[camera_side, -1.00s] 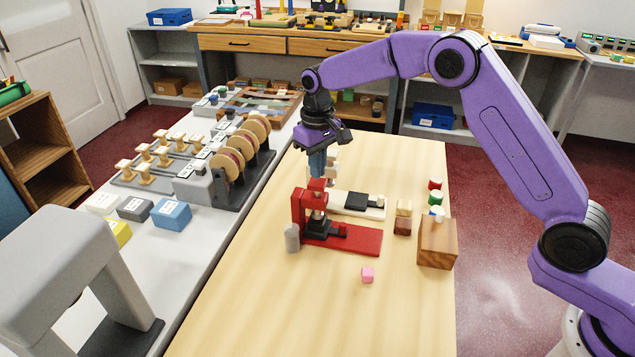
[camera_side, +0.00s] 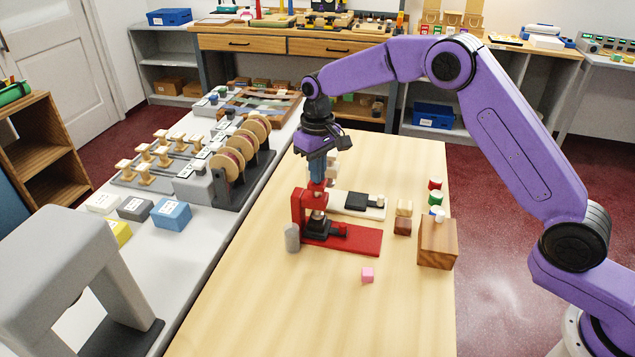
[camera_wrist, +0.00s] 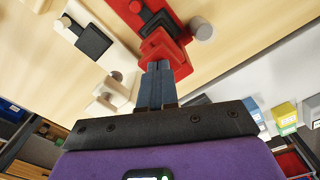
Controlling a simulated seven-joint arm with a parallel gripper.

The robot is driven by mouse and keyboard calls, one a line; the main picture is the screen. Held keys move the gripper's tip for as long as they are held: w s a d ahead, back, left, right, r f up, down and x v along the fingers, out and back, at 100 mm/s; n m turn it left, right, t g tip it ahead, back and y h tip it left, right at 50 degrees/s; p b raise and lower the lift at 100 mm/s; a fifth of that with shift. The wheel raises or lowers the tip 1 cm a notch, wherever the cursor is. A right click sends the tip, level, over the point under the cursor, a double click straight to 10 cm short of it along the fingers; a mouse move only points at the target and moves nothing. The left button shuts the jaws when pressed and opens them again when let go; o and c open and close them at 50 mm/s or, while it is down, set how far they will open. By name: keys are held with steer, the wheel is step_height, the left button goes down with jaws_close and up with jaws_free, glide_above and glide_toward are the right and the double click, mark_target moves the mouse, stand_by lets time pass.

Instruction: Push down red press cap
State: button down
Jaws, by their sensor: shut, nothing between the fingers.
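A red press (camera_side: 299,208) stands upright on the table, with a flat red base (camera_side: 358,242) and a black block on it. Its red press cap (camera_side: 318,186) is at the top, directly under my gripper (camera_side: 317,180). My gripper is shut and empty, its blue-grey fingers pointing down. The fingertips appear to meet the cap; whether they touch is hard to tell. In the wrist view the shut fingertips (camera_wrist: 157,66) overlap the red press top (camera_wrist: 163,47), and the cap is partly hidden behind them.
A white press (camera_side: 345,205) stands just behind the red one. A grey cylinder (camera_side: 292,238) is at its left front. The front table area is clear.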

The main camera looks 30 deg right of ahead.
steer(key=shift+f, duration=0.85)
stand_by(0.4)
steer(key=shift+r, duration=0.1)
steer(key=shift+r, duration=4)
steer(key=shift+s, duration=0.1)
steer(key=s+d+r+n, duration=0.1)
steer(key=s+r+n, duration=0.15)
steer(key=s, duration=0.75)
steer(key=s+r+n, duration=0.1)
steer(key=s+n, duration=0.2)
steer(key=s, duration=0.8)
steer(key=s+d+f+n, duration=0.1)
steer(key=s+d+n, duration=0.1)
steer(key=s+d, duration=0.4)
steer(key=s+d+f+n, duration=0.2)
steer(key=s+d, duration=0.4)
steer(key=s, duration=0.8)
steer(key=shift+s+d, duration=0.2)
steer(key=shift+s, duration=0.2)
